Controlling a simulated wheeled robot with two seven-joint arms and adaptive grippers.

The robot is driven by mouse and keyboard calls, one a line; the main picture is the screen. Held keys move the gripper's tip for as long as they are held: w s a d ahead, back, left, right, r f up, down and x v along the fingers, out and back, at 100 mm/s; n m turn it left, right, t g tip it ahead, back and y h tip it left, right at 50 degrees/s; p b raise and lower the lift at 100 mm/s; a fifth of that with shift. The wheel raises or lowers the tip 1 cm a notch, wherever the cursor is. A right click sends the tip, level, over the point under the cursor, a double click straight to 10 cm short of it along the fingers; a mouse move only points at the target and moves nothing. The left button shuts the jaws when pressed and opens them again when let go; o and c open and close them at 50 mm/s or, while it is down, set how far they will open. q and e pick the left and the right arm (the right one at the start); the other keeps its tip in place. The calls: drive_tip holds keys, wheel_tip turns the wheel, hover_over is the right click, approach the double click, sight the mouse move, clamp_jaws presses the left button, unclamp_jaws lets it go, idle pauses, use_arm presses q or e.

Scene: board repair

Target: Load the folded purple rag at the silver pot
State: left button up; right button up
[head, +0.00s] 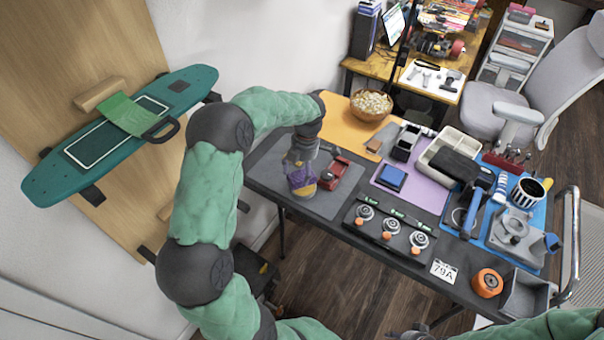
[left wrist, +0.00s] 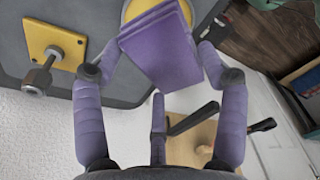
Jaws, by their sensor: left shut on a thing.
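The folded purple rag (left wrist: 163,48) is held between the fingers of my left gripper (left wrist: 158,62) in the left wrist view. In the head view my left gripper (head: 302,170) is over the grey mat at the table's left end, and a bit of the purple rag (head: 304,188) shows under it. A yellow round thing (left wrist: 136,8) lies behind the rag and is partly covered by it; I cannot tell whether they touch. I cannot make out a silver pot for certain. My right gripper is not in view.
A red tool (head: 336,172) stands close right of my left gripper on the grey mat (head: 262,172). A wooden bowl (head: 371,104) is behind. A dark tray (head: 376,238) with several round parts lies to the right. The green skateboard (head: 105,142) hangs at the left.

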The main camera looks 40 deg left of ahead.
sight(303, 172)
use_arm(q)
drive_tip(key=shift+w+n, duration=0.4)
drive_tip(key=shift+f+b, duration=1.05)
drive_tip(key=shift+f, duration=0.4)
drive_tip(key=shift+s+d+f, duration=0.1)
drive_tip(key=shift+f, duration=0.3)
idle(0.8)
drive_tip(key=shift+r+p, duration=2.2)
drive_tip(key=shift+r, duration=1.35)
drive_tip(key=shift+f, duration=0.1)
